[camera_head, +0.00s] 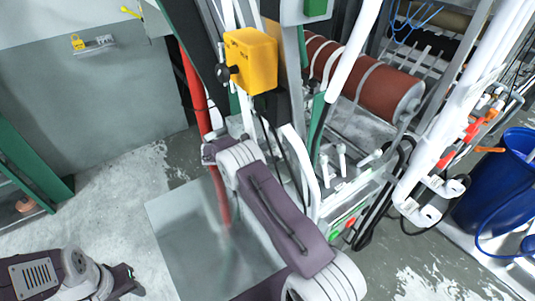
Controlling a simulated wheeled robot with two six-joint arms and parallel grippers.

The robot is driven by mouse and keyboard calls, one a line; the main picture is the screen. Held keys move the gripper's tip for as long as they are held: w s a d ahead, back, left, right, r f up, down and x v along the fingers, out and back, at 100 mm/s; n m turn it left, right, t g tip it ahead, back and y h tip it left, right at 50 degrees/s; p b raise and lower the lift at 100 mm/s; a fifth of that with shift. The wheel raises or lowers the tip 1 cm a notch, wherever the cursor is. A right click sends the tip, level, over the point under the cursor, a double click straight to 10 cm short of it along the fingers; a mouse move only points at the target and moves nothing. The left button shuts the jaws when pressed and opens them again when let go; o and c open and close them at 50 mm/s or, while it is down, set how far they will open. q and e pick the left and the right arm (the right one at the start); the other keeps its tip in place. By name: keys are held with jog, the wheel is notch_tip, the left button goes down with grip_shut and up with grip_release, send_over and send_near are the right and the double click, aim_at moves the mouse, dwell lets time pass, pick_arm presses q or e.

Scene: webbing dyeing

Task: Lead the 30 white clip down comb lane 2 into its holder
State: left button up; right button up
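I cannot make out a white clip numbered 30. A row of pale pegs (428,60), which may be the comb, stands behind the red-brown roller at the upper right; its lane numbers are not readable. The roller (385,90) has pale bands around it. My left gripper (130,283) is at the bottom left, over the floor and far from the roller; its finger gap is not clear. My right arm rises through the middle in front of the machine, and its gripper does not show. A holder cannot be picked out.
A yellow box (250,60) with a black knob is on the machine post. A red vertical pipe (196,95) runs beside it. White pipes (450,110) and a blue barrel (500,185) stand at the right. Open floor (110,210) lies to the left.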

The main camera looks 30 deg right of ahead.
jog(key=shift+a, duration=0.15)
jog(key=b+v, duration=0.3)
jog(key=v, duration=0.5)
jog(key=shift+a+r+b, duration=0.2)
jog(key=shift+a+b, duration=0.1)
jog(key=shift+b, duration=0.05)
